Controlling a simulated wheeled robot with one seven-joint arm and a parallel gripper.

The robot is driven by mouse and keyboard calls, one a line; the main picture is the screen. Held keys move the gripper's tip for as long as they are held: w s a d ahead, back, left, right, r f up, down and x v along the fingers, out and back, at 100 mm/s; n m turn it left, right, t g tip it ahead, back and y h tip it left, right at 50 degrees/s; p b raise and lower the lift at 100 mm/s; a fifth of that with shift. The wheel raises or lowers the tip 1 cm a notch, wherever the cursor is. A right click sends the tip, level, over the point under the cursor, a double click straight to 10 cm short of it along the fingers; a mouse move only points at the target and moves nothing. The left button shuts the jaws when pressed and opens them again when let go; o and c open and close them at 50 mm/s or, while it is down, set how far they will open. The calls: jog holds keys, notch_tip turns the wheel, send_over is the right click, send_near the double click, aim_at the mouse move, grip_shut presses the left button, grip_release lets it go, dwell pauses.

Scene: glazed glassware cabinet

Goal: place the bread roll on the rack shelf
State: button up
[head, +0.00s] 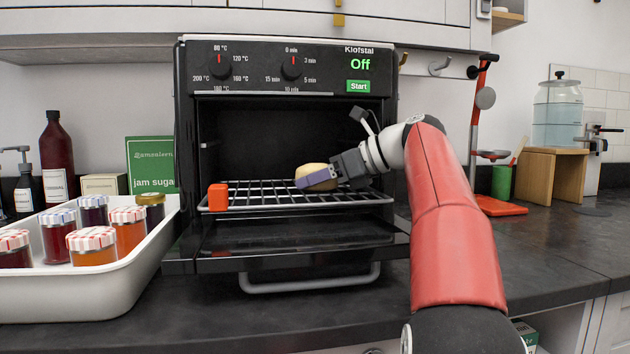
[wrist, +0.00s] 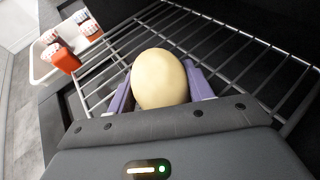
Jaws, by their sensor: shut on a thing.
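The bread roll (head: 312,171) is pale yellow and rounded. My gripper (head: 322,177) is shut on it, inside the open oven at the rack. In the wrist view the roll (wrist: 160,80) sits between the two purple fingers of my gripper (wrist: 161,92). I cannot tell whether the roll touches the wires. The roll's lower side is hidden by the fingers.
An orange block (head: 218,197) is at the rack's front left corner. The black oven (head: 285,65) has its door (head: 300,260) folded down. A white tray (head: 85,295) with several jars stands at left.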

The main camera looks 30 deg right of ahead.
jog(key=o, duration=1)
jog(key=shift+f, duration=0.1)
jog(key=shift+o, duration=0.2)
jog(key=shift+r, duration=0.2)
jog(key=p+v, duration=0.3)
jog(key=v, duration=0.8)
jog(key=shift+s+d+r, duration=0.1)
jog(key=shift+s+d, duration=0.05)
jog(key=shift+d, duration=0.05)
jog(key=shift+s+d, duration=0.2)
